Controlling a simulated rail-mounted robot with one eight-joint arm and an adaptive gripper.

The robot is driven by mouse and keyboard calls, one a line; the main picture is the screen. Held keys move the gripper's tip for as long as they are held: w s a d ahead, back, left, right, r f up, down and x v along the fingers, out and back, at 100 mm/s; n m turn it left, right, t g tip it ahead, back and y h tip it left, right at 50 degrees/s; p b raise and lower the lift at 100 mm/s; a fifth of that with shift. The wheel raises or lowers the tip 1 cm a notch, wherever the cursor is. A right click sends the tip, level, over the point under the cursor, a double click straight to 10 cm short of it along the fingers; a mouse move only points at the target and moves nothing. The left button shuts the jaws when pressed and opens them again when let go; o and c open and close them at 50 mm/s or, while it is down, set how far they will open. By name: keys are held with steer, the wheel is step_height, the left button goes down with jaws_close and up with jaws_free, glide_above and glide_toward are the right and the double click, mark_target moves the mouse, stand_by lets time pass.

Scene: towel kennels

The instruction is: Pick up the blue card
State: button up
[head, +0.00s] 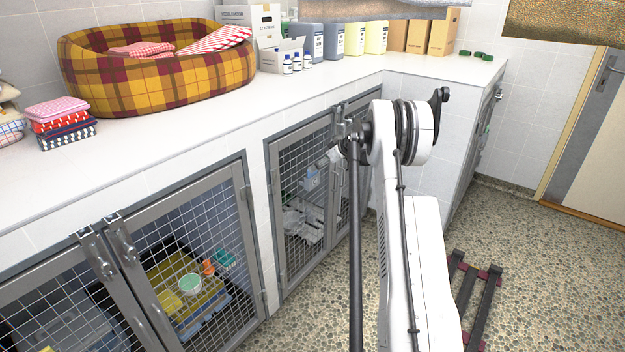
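I cannot make out a blue card for certain in the head view. A small pale blue item (312,178) shows behind the mesh of the middle kennel door, but I cannot tell what it is. My white arm rises through the middle right of the picture and hides part of the kennel fronts and floor.
Mesh kennel doors (196,254) look shut below a white counter (190,135). A plaid pet bed (150,85), folded cloths (62,122), bottles and boxes stand on it. A dark red and black rack (474,300) lies on the pebbled floor (545,275), which is clear at right.

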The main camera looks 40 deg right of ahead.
mark_target(312, 176)
steer(key=shift+b+x, duration=0.65)
steer(key=shift+x, duration=2.1)
steer(key=shift+a, duration=0.1)
steer(key=c, duration=1.2)
